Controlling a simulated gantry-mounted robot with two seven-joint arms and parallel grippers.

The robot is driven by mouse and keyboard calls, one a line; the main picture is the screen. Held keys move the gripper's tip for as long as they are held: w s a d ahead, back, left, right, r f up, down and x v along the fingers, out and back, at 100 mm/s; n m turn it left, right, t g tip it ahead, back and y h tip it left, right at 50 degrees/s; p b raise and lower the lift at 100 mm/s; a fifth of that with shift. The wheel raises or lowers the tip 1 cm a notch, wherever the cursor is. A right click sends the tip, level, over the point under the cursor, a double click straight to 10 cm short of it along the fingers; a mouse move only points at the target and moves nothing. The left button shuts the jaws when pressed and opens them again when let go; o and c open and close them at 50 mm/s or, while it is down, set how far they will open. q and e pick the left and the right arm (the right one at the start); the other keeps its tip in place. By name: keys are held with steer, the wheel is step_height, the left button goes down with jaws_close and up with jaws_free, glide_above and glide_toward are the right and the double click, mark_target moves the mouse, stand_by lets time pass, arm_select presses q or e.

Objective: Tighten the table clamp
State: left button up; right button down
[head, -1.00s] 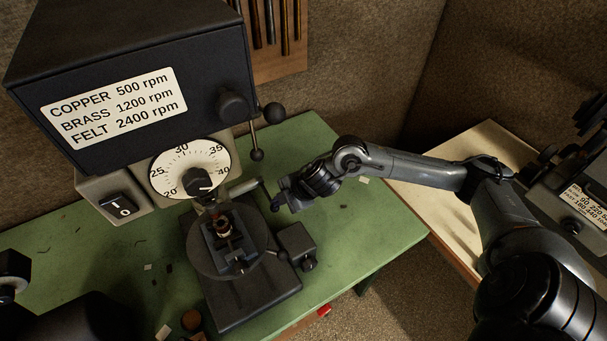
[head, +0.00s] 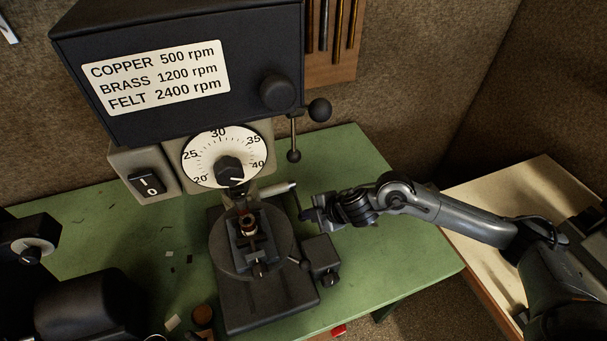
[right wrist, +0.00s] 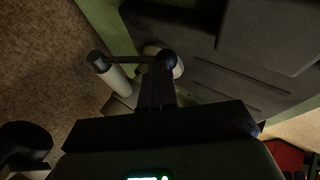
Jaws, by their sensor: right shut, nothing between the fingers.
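The drill press table (head: 226,262) is a round dark plate with a small vise (head: 255,245) on it. A lever with a pale cylindrical handle (head: 275,189) and a thin dark bar stands at its back right. A short lever with a small knob (head: 303,265) sits at the table's right side. I cannot tell which of these is the table clamp. My right gripper (head: 308,214) is shut and empty, beside the dark bar. In the right wrist view its fingertips (right wrist: 163,68) are close to a dark ball end, with the pale handle (right wrist: 118,82) to the left; contact is unclear.
The press head with its speed dial (head: 226,158) rises behind the table. A ball-ended feed lever (head: 294,156) hangs above my gripper. A dark block (head: 320,254) stands right of the base. The green bench (head: 400,255) is clear at the right.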

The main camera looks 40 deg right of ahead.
steer(key=shift+f, duration=0.1)
steer(key=w+r+p+v, duration=0.1)
steer(key=p+v, duration=0.3)
steer(key=v, duration=0.9)
steer(key=shift+a+r, duration=0.15)
steer(key=shift+a, duration=0.05)
steer(key=shift+s, duration=0.1)
